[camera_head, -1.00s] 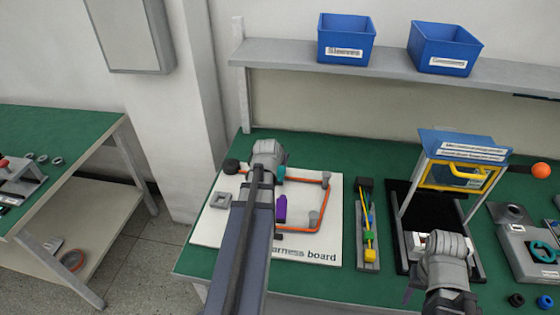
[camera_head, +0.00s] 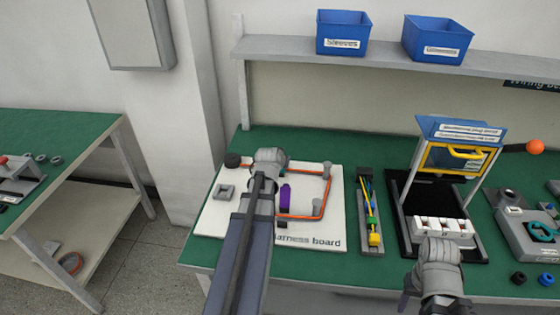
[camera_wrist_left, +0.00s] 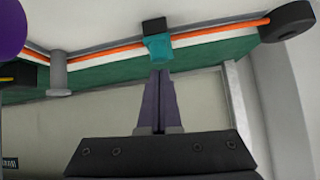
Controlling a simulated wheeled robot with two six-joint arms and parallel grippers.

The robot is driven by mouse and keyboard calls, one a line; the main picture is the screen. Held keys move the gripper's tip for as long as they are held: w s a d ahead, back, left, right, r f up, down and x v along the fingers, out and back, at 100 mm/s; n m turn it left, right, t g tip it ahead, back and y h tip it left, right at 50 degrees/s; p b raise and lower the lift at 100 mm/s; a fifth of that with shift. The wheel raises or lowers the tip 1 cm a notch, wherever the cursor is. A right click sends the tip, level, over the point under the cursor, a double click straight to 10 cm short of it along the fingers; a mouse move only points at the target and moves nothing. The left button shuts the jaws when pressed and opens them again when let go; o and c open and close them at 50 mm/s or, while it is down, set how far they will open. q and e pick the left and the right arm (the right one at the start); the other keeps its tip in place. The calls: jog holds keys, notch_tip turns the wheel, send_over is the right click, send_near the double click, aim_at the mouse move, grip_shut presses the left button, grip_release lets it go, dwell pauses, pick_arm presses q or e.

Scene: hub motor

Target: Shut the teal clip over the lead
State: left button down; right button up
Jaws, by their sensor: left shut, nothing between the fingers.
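The teal clip (camera_wrist_left: 158,47) sits on the white harness board (camera_head: 215,222), at the top middle of the left wrist view. The orange lead (camera_wrist_left: 215,29) runs up to it from both sides and is covered where they meet. I cannot tell whether the clip is fully closed. My left gripper (camera_wrist_left: 160,73) is shut and empty, its fingertips close to the clip's lower edge in that view. Whether they touch is unclear.
A purple clip (camera_head: 286,194) and grey posts (camera_head: 327,169) stand on the board. A narrow tray (camera_head: 370,240) with coloured pieces lies to its right.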

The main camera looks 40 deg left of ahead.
aim_at(281, 171)
pick_arm(q)
jog(key=shift+s+d+f+b, duration=0.3)
jog(key=shift+s+f+b, duration=0.25)
jog(key=shift+f+b, duration=0.2)
jog(key=shift+s+d+f+b, duration=0.3)
jog(key=shift+s+f+b, duration=0.2)
jog(key=shift+f+b, duration=0.2)
pick_arm(e)
jog(key=shift+s+d+f, duration=0.1)
jog(key=shift+f, duration=1.4)
pick_arm(q)
jog(key=shift+s+f, duration=0.1)
pick_arm(e)
jog(key=shift+f, duration=0.1)
pick_arm(q)
jog(key=shift+r+p, duration=0.6)
jog(key=shift+r, duration=0.25)
jog(key=shift+a+f, duration=0.15)
jog(key=shift+s+d+r+p, duration=0.2)
jog(key=shift+r+p, duration=0.3)
jog(key=shift+p, duration=0.2)
jog(key=p+v, duration=0.4)
jog(key=v, duration=0.3)
pick_arm(e)
notch_tip(281, 171, up, 7)
jog(key=s, duration=0.1)
jog(key=shift+s+a, duration=0.25)
jog(key=shift+a, duration=0.15)
